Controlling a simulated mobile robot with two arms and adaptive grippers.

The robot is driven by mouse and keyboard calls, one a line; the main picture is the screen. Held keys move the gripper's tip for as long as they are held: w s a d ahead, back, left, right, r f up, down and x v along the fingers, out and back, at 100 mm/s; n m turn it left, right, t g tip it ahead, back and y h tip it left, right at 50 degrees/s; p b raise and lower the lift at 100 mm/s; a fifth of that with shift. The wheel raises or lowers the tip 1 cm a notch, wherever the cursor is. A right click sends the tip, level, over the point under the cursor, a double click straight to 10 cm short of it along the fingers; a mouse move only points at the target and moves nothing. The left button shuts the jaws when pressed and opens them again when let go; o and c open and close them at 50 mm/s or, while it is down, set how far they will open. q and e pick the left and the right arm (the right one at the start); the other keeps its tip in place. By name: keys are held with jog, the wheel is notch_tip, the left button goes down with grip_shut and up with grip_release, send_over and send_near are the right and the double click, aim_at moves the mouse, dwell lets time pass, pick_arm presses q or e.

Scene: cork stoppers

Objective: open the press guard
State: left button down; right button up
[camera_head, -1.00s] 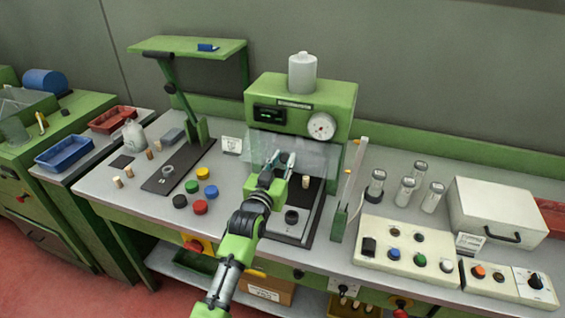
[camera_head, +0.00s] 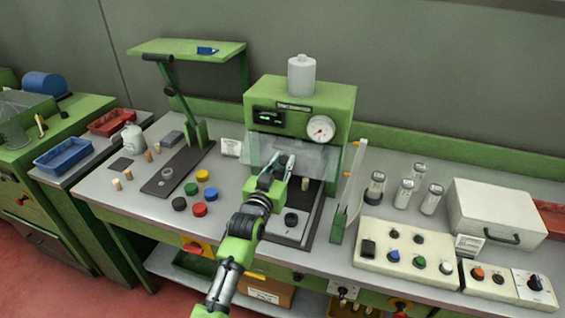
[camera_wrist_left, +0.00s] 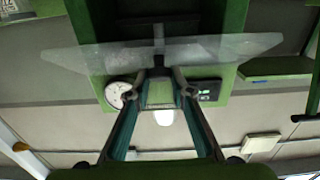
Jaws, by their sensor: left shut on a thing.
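The green press (camera_head: 335,97) stands at the back middle of the bench, with a dial and a small lit display on its front. Its clear guard (camera_head: 314,158) hangs tilted outward below the head, over the press bed. My left gripper (camera_head: 282,162) reaches up from the front, its fingertips at the guard. In the left wrist view the guard (camera_wrist_left: 85,62) spans across the fingertips, and my left gripper (camera_wrist_left: 160,74) is shut on its middle edge part. The exact grip point is partly hidden. My right gripper is not in view.
A cork (camera_head: 305,184) and a dark round part (camera_head: 291,219) are on the press bed below the guard. A green holder (camera_head: 338,225) with an upright strip stands close right. Coloured caps (camera_head: 199,210) lie left. A control box (camera_head: 408,248) is at right.

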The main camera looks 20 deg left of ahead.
pick_arm(q)
jog(key=shift+w+a+r, duration=0.1)
jog(key=shift+r, duration=0.7)
jog(key=c, duration=1.9)
grip_release()
jog(key=shift+o, duration=0.4)
jog(key=shift+f, duration=0.15)
jog(key=shift+f, duration=0.15)
jog(key=shift+s+f, duration=0.1)
jog(key=shift+s, duration=0.15)
jog(key=s, duration=1.1)
jog(key=shift+s, duration=0.4)
jog(key=shift+a, duration=0.15)
